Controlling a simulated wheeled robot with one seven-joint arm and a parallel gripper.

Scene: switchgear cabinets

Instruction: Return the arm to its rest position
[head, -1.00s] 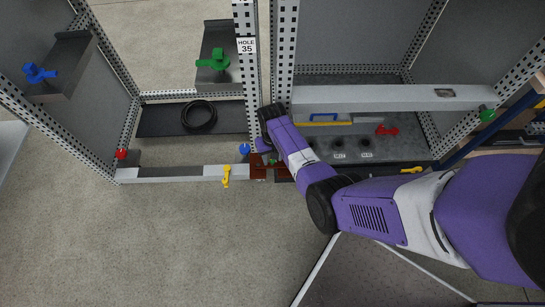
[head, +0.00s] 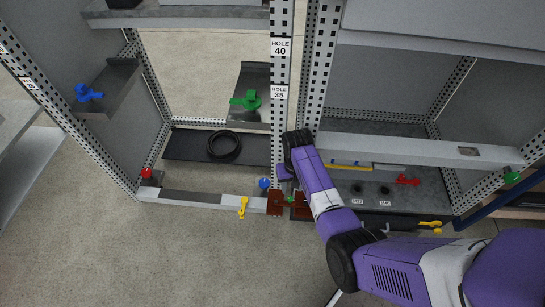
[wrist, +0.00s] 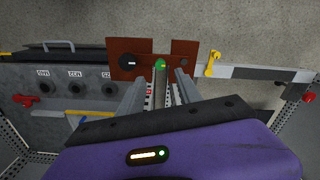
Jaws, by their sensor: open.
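My gripper (wrist: 161,78) is open in the wrist view, with a grey finger on each side. A grey bar with a green end (wrist: 160,64) shows between the fingers, in front of a reddish-brown plate (wrist: 126,60); I cannot tell whether the fingers touch it. In the head view my purple arm reaches down and forward to the post between the two cabinets. The brown plate (head: 274,203) sits low beside that post, with a small green part (head: 291,199) on it. The fingertips are hidden or too small to tell there.
The left cabinet holds a blue handle (head: 88,93), a green handle (head: 246,100) and a black cable coil (head: 224,146). A yellow handle (head: 243,206) is on the low front rail. The right cabinet has a grey crossbar (head: 400,150) and a red handle (head: 406,180). Floor in front is open.

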